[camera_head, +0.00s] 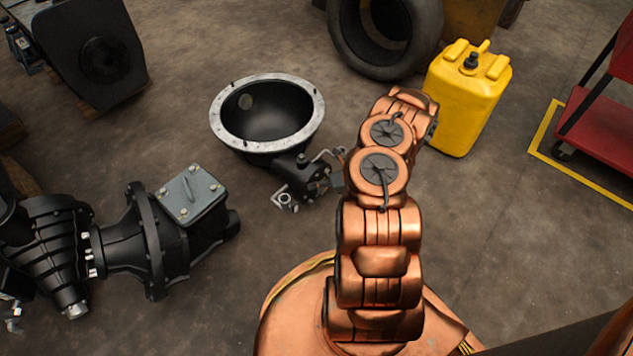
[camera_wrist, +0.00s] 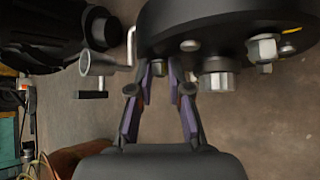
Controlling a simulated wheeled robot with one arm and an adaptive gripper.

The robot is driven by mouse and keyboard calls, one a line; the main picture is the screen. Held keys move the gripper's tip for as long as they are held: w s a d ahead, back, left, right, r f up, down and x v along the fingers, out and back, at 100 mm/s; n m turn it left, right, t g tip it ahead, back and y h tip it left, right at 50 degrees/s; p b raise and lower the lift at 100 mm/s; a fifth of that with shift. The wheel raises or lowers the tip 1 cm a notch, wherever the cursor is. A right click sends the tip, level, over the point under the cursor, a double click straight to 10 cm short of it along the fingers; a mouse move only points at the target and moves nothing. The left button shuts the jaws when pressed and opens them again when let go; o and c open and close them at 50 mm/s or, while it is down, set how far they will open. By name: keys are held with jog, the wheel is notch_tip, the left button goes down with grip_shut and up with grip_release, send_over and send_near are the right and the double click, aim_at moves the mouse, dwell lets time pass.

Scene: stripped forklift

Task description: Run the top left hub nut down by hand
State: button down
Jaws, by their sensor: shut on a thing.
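The dark round hub (camera_wrist: 230,20) fills the upper right of the wrist view. A hex nut (camera_wrist: 215,75) and another nut (camera_wrist: 264,48) sit on its face, with a smaller bolt end (camera_wrist: 189,45) between the nut and my fingers. My gripper (camera_wrist: 160,68), with purple-lined fingers, is at the hub's lower left edge. Its fingertips close on a small grey piece, which I take for the top left hub nut; it is mostly hidden between the fingers. In the head view the hub (camera_head: 312,178) is small and dark, and my gripper is mostly hidden behind my arm.
A grey ring-ended piece (camera_wrist: 97,65) and a bent rod (camera_wrist: 131,46) are left of my fingers. A black bowl-shaped housing (camera_head: 217,125) with a pale flange stands behind the hub. A yellow can (camera_head: 465,105) and tyre (camera_head: 420,45) are beyond my arm.

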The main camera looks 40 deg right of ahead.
jog(key=shift+m+y, duration=0.8)
jog(key=shift+y, duration=0.5)
jog(key=c, duration=1.3)
grip_release()
jog(key=shift+a, duration=0.1)
jog(key=shift+o, duration=0.2)
jog(key=n+h+b, duration=0.2)
jog(key=h, duration=0.2)
jog(key=shift+n, duration=0.3)
